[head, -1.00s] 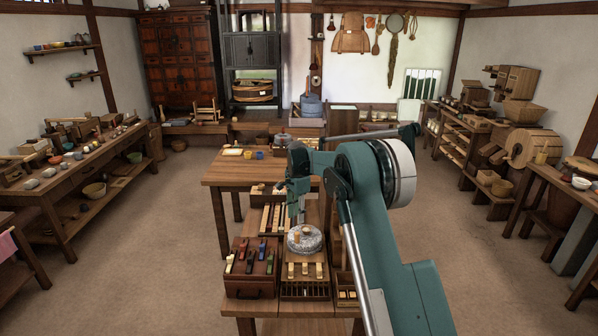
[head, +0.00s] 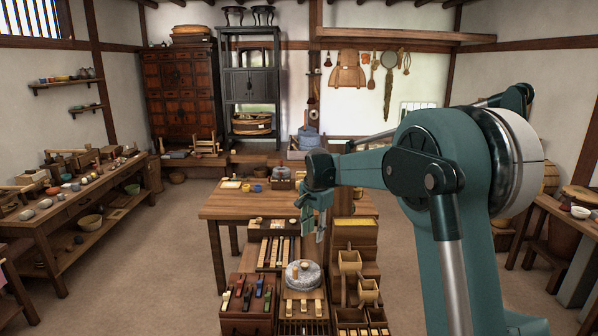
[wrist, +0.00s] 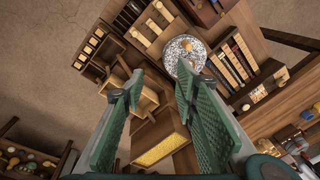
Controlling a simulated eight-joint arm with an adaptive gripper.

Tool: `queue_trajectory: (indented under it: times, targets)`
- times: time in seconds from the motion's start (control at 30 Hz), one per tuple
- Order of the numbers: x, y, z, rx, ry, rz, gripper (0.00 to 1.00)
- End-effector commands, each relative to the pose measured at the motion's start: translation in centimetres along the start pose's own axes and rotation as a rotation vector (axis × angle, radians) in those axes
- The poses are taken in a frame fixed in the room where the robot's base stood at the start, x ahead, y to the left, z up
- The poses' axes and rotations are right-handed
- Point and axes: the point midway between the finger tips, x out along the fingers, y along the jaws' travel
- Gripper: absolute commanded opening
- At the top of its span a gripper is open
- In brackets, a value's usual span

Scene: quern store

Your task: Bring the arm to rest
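My gripper (head: 314,212) hangs at the end of my teal arm, above the wooden table in the head view. In the wrist view its two green-padded fingers (wrist: 158,84) stand apart with nothing between them. The grey stone quern (head: 303,274) sits below on the low bench, with a small wooden piece on top. It also shows beyond the fingers in the wrist view (wrist: 184,54). My gripper is clear of it. The gap between the fingertips is too small to judge in the head view.
The wooden table (head: 232,208) stands behind the bench. A reddish box with colored handles (head: 247,293) lies left of the quern, and wooden boxes (head: 350,262) stand to its right. A long side bench (head: 66,220) lines the left wall. Open floor lies between.

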Motion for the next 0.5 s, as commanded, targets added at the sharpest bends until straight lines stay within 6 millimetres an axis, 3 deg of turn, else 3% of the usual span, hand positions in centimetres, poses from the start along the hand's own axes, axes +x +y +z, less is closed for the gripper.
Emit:
queue_trajectory:
  times: [0.5]
  targets:
    - [-7.6,7.8,2.0,-0.132,0.051,-0.058,0.3]
